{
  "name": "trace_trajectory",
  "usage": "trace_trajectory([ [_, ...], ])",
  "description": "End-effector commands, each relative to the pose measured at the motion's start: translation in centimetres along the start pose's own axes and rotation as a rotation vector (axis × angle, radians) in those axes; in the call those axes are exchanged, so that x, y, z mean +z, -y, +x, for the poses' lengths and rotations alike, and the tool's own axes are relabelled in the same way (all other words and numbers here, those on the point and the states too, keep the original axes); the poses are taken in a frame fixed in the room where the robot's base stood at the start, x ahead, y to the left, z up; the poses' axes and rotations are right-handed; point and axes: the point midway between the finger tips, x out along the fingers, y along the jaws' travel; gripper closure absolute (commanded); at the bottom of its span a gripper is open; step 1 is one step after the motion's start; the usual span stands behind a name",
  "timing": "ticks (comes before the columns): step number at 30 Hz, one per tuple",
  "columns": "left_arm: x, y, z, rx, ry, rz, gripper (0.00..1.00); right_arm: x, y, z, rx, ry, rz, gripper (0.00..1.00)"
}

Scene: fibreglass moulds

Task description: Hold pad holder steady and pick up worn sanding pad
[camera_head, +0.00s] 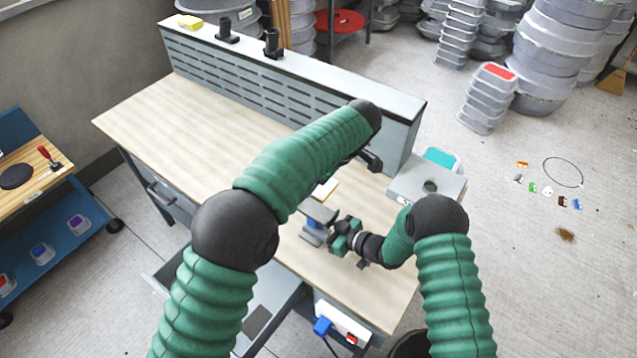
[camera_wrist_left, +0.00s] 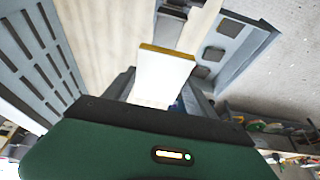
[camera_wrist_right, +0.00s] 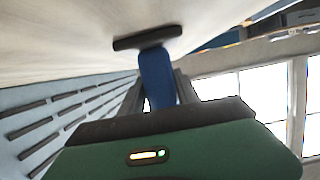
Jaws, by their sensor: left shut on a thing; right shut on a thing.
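The worn sanding pad (camera_head: 325,190), pale with a yellow edge, is above the workbench in the head view. My left gripper (camera_wrist_left: 162,88) is shut on it; the pad (camera_wrist_left: 165,72) stands out between the fingers in the left wrist view. In the head view my left forearm hides most of that gripper. The pad holder (camera_head: 318,211) has a grey plate and a blue grip, just below the pad in the picture. My right gripper (camera_head: 332,236) is shut on the blue grip (camera_wrist_right: 157,78), with a dark plate at its end in the right wrist view.
The workbench (camera_head: 150,110) has a slotted grey back panel (camera_head: 270,85). A grey box with a round hole (camera_head: 405,182) stands at the bench's right end. An open drawer (camera_head: 275,300) and a socket strip (camera_head: 341,318) are at the front. The bench's left part is clear.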

Motion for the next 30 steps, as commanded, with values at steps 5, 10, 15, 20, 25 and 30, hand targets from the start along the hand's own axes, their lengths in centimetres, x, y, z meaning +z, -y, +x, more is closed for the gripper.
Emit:
trace_trajectory([
  [5, 0.0, 0.0, 0.1, 0.000, 0.000, 0.000, 0.74, 0.2, 0.1, 0.0, -0.001, 0.004, 0.001, 0.46],
  [10, 0.0, 0.0, 0.0, 0.000, 0.000, 0.000, 0.74, 0.1, 0.1, 0.0, -0.001, 0.002, 0.000, 0.37],
  [15, 0.0, 0.0, 0.0, 0.001, 0.000, 0.000, 0.74, 0.0, 0.1, -0.1, 0.000, 0.001, 0.000, 0.37],
  [20, 0.0, 0.0, 0.0, 0.000, 0.000, 0.000, 0.74, 0.1, -0.1, -1.4, 0.002, 0.002, 0.001, 0.37],
  [25, 0.0, 0.0, 0.0, 0.000, -0.001, 0.000, 0.74, 0.1, -0.1, -5.6, 0.003, 0.002, 0.003, 0.37],
  [30, 0.1, 0.0, 0.0, 0.000, 0.000, 0.000, 0.74, 0.1, -0.1, -9.7, 0.003, 0.001, 0.003, 0.37],
])
